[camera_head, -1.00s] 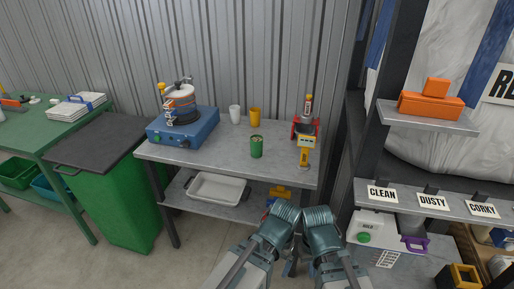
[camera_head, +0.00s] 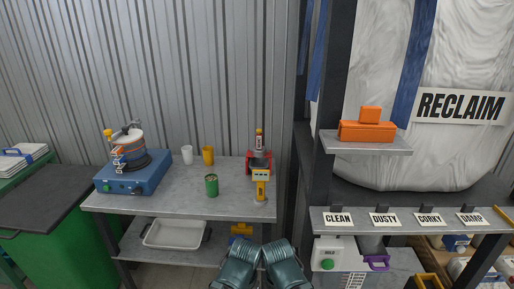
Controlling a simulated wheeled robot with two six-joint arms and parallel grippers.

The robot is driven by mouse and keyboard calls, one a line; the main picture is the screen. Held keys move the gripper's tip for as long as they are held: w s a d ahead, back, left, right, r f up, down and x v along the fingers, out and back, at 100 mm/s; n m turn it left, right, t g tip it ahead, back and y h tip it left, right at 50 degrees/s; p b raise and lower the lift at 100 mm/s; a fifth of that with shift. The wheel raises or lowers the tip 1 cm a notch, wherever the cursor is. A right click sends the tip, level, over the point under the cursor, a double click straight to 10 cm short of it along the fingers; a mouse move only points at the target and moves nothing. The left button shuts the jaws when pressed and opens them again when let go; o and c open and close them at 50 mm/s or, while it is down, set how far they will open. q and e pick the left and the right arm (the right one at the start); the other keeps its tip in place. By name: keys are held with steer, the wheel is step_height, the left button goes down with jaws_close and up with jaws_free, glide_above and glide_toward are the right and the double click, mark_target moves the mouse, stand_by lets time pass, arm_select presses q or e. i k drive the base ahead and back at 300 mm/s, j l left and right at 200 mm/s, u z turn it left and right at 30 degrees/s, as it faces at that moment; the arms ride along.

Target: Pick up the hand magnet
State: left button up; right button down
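I cannot single out the hand magnet with certainty. A yellow tool with a grey-white face (camera_head: 260,186) stands at the right front of the grey workbench (camera_head: 165,204), in front of a red holder (camera_head: 249,163). Another small yellow item (camera_head: 241,230) is on the bench's lower shelf, partly hidden. My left gripper (camera_head: 246,252) and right gripper (camera_head: 277,252) are side by side at the bottom centre, in front of the bench. Their fingers are not distinguishable, and nothing is visibly held.
The bench also bears a blue machine (camera_head: 132,184), a white cup (camera_head: 187,154), a yellow cup (camera_head: 208,155) and a green can (camera_head: 211,186). A white tray (camera_head: 173,234) lies below. At right are a dark post (camera_head: 335,90), a labelled shelf (camera_head: 356,226) and orange blocks (camera_head: 366,131).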

mark_target(259, 151)
steer(key=j+z, duration=0.1)
steer(key=z, duration=0.35)
steer(key=i+j+z, duration=0.1)
steer(key=j+z, duration=0.2)
steer(key=j, duration=0.2)
steer(key=j+z, duration=0.3)
steer(key=j, duration=0.25)
